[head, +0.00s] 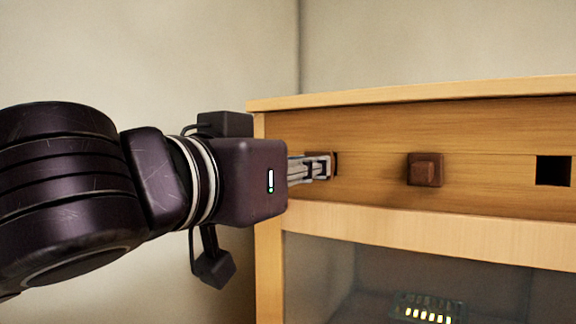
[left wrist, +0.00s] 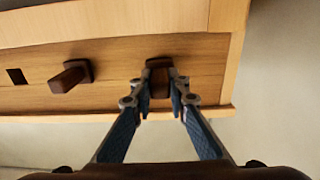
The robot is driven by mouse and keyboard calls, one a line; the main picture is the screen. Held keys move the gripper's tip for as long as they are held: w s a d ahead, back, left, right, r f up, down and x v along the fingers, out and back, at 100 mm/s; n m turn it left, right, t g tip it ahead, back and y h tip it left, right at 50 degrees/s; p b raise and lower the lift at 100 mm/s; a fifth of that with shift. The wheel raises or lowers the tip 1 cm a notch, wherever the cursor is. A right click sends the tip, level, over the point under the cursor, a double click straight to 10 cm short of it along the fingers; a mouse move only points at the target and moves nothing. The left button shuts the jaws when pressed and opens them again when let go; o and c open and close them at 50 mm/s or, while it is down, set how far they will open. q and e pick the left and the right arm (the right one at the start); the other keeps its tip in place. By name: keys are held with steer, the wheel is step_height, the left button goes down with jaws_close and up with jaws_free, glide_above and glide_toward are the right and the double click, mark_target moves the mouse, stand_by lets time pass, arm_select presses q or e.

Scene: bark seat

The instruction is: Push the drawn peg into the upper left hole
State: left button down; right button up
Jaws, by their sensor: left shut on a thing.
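A dark brown peg (head: 322,155) is at the left end of the wooden panel, at the upper left place. My left gripper (head: 322,167) is shut on it, with its fingers on both sides. In the left wrist view the peg (left wrist: 160,66) is between the fingertips of the left gripper (left wrist: 160,92), its head close to the panel. The hole around it is mostly hidden, and how deep the peg sits cannot be told. My right gripper is not in view.
A second brown peg (head: 425,169) sticks out of the middle of the panel (head: 480,160). An empty square hole (head: 553,170) is at the right. A wooden top edge (head: 400,95) overhangs above. Below is a glass-like front with a small lit slotted object (head: 428,308) behind it.

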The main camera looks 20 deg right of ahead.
arm_select(q)
steer(key=shift+x, duration=0.95)
steer(key=c, duration=1.8)
jaws_free()
